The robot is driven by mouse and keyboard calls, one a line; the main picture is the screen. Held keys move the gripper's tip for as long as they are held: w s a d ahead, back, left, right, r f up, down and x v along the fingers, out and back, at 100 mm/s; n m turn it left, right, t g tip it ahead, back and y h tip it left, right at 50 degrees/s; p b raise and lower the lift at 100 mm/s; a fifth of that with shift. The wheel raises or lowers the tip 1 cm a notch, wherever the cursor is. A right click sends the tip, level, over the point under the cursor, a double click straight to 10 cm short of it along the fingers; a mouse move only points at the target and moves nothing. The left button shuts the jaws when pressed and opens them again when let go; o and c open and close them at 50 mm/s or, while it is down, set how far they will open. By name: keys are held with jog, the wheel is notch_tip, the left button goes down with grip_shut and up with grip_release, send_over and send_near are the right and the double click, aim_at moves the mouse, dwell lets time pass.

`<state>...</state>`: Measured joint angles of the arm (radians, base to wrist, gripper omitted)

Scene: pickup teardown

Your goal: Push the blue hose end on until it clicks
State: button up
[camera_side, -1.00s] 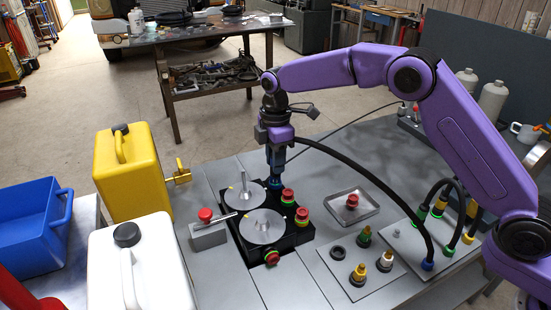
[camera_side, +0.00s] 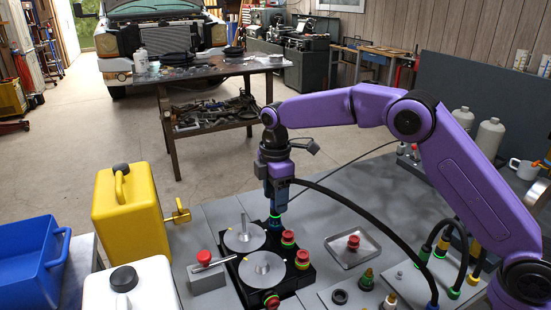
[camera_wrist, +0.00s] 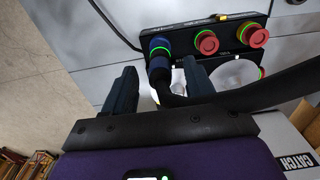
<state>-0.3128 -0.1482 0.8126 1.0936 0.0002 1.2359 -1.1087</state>
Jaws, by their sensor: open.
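The blue hose end (camera_side: 273,223) is at the far corner of the black block (camera_side: 291,277), with a glowing green ring by it. In the wrist view the blue hose end (camera_wrist: 159,47) sits upright against the block, with a green ring around it. My gripper (camera_side: 276,209) is just above the hose end. In the wrist view my gripper's fingers (camera_wrist: 159,68) are spread, one on each side of the hose end, with gaps visible. Contact depth inside the port is hidden.
Red caps (camera_side: 288,237) with green rings stand on the block beside two metal discs (camera_side: 262,268). A shallow tray (camera_side: 339,258) holds a red cap. A yellow can (camera_side: 130,215) and a white can (camera_side: 125,292) stand at the left. The hose crosses close beside my gripper.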

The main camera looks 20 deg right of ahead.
notch_tip(320, 180, up, 16)
jog(key=shift+f, duration=0.25)
dwell(0.5)
jog(key=s+d+f+m, duration=0.1)
jog(key=s+d+m, duration=0.15)
jog(key=s, duration=0.75)
jog(key=s+d+f+m, duration=0.1)
jog(key=s+d+f, duration=0.15)
jog(key=s, duration=0.85)
jog(key=s+d+f+m, duration=0.1)
jog(key=s+d+f, duration=0.3)
jog(key=s+d, duration=0.4)
jog(key=s+d+f+m, duration=0.1)
jog(key=s+d+f, duration=0.4)
jog(key=s, duration=0.6)
jog(key=d, duration=0.2)
jog(key=shift+s+d, duration=0.25)
jog(key=shift+d, duration=0.1)
